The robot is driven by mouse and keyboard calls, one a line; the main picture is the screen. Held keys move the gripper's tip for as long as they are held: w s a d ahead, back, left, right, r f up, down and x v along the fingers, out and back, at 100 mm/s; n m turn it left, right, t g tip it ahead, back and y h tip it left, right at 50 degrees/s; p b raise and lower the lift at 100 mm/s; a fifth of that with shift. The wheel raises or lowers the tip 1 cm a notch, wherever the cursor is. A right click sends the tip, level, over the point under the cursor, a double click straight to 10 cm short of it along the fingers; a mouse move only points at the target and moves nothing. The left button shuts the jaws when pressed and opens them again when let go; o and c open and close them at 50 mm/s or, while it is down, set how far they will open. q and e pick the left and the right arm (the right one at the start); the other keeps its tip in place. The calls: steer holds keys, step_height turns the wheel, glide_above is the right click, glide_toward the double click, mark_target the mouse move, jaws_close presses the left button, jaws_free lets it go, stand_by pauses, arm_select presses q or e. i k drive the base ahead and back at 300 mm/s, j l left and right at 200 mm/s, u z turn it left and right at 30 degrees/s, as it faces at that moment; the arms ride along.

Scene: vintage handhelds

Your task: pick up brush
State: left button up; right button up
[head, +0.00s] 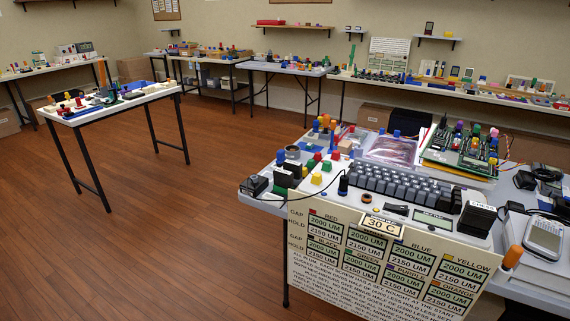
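I cannot pick out a brush with certainty. An orange-tipped upright item (512,257) stands at the front right edge of the near table, and a dark item with a round knob (343,186) stands left of the keyboard; I cannot tell whether either is a brush. A tall orange item (103,72) rises from the small table on the left; it is too small to tell what it is. Neither of my grippers is in view.
The near table (262,204) is crowded with a keyboard (405,187), a green circuit board (460,150), a handheld device (545,236) and coloured knobs. A printed sign (385,262) hangs at its front. A small table (70,119) stands left; the wood floor (190,230) between is clear.

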mark_target(280, 158)
steer(key=z, duration=1.35)
steer(key=j+z, duration=0.2)
steer(key=z, duration=0.25)
steer(key=i+j+z, duration=0.1)
steer(key=j+z, duration=0.15)
steer(key=z, duration=0.2)
steer(key=j+z, duration=0.25)
steer(key=z, duration=0.2)
steer(key=k+j, duration=0.1)
steer(key=j, duration=1.3)
steer(key=k+j, duration=0.15)
steer(key=j, duration=1.25)
steer(key=k, duration=0.05)
